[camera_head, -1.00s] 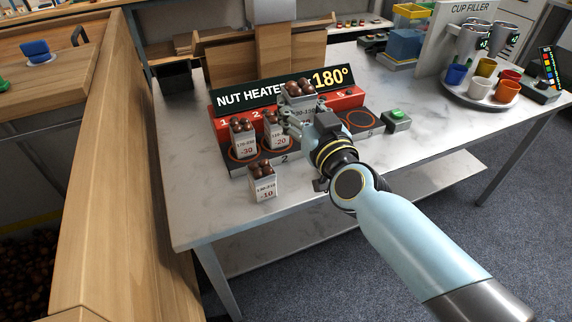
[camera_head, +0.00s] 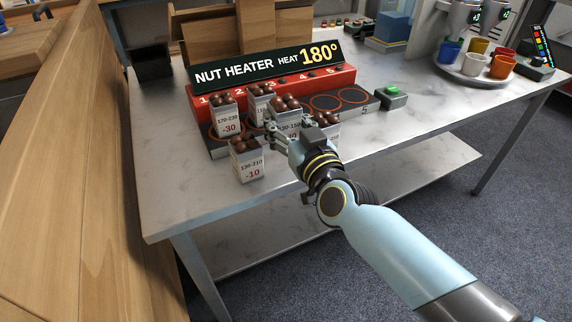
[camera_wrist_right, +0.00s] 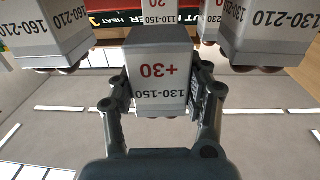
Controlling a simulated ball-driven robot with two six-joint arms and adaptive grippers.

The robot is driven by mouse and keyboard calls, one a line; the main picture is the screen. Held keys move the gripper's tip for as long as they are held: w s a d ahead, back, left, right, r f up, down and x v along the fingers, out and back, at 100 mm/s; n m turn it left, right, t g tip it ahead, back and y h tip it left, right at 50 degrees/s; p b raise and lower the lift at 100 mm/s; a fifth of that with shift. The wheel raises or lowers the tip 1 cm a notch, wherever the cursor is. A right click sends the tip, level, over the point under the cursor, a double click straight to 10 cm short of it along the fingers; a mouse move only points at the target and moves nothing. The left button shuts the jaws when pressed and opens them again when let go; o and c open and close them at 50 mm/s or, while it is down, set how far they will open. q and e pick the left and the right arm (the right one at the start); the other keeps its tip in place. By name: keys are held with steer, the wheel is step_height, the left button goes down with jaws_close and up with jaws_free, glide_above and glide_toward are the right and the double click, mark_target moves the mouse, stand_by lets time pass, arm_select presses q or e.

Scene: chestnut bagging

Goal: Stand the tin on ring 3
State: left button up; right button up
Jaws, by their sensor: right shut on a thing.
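My right gripper (camera_head: 285,135) is shut on a white tin of chestnuts (camera_head: 289,117). In the right wrist view the held tin (camera_wrist_right: 160,72) reads 130-150 and +30, upside down. In the head view it is in front of the nut heater's (camera_head: 207,133) ring 3 area. Ring 3 is hidden behind the tins and gripper. I cannot tell whether the held tin touches anything beneath. My left gripper is not in view.
A -30 tin (camera_head: 228,121) stands on ring 1, another tin (camera_head: 259,106) around ring 2. The -10 tin (camera_head: 247,168) stands in front of the heater. A tin (camera_head: 329,133) sits right of my gripper. Ring 4 (camera_head: 325,103) and ring 5 (camera_head: 353,96) are bare.

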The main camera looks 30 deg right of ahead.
steer(key=shift+f+b, duration=0.35)
steer(key=shift+f, duration=0.6)
step_height(320, 180, down, 4)
steer(key=shift+r+b, duration=0.25)
steer(key=shift+b, duration=0.9)
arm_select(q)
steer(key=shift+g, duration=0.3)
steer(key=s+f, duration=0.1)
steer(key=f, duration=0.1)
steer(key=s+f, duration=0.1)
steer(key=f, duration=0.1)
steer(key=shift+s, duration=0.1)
arm_select(e)
steer(key=shift+f, duration=0.15)
steer(key=shift+f, duration=0.3)
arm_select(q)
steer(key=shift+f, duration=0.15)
arm_select(e)
steer(key=o, duration=1.2)
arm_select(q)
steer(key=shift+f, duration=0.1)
